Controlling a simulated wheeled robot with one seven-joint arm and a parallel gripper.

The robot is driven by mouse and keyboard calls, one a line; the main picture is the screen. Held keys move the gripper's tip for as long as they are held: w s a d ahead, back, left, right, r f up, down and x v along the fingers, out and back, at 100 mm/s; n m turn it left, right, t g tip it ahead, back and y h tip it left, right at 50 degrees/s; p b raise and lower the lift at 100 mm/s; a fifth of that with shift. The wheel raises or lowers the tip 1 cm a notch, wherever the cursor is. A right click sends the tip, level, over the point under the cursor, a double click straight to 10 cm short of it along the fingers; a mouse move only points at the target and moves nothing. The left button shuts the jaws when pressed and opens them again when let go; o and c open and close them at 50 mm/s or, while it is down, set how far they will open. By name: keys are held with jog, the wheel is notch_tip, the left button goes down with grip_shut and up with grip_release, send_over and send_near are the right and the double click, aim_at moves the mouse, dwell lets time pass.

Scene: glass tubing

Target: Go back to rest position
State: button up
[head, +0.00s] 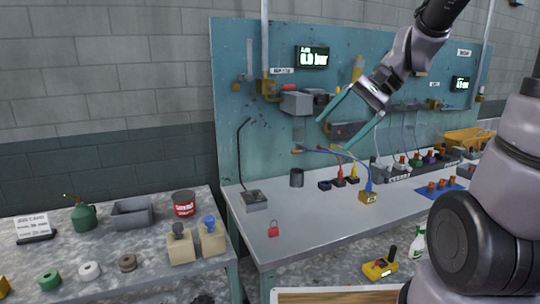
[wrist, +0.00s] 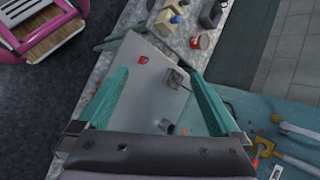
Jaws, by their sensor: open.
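My gripper (head: 336,134) is open, with two teal fingers apart and nothing between them. In the head view it is raised in front of the teal back panel, above the workbench. In the wrist view my gripper (wrist: 160,73) points down over the grey bench top (wrist: 155,95), its fingers spread. A blue tube with an orange tip (head: 335,153) arches up from a yellow block (head: 368,197) on the bench. In the head view it passes just below my fingertips; I cannot tell how near it is in depth.
A red padlock (head: 273,230), a black gooseneck stand (head: 255,199) and a dark cup (head: 296,178) stand on the bench. The left table holds a green oil can (head: 83,216), a grey bin (head: 132,212) and a red can (head: 184,203). The front middle of the bench is clear.

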jog(key=s+d+r+n+t+h, duration=0.3)
jog(key=s+d+r+t+h, duration=0.2)
jog(key=s+d+r, duration=0.2)
jog(key=shift+s+d+r+t+h, duration=0.3)
jog(key=shift+s+d+t, duration=0.1)
jog(key=shift+d, duration=0.5)
jog(key=shift+c, duration=0.3)
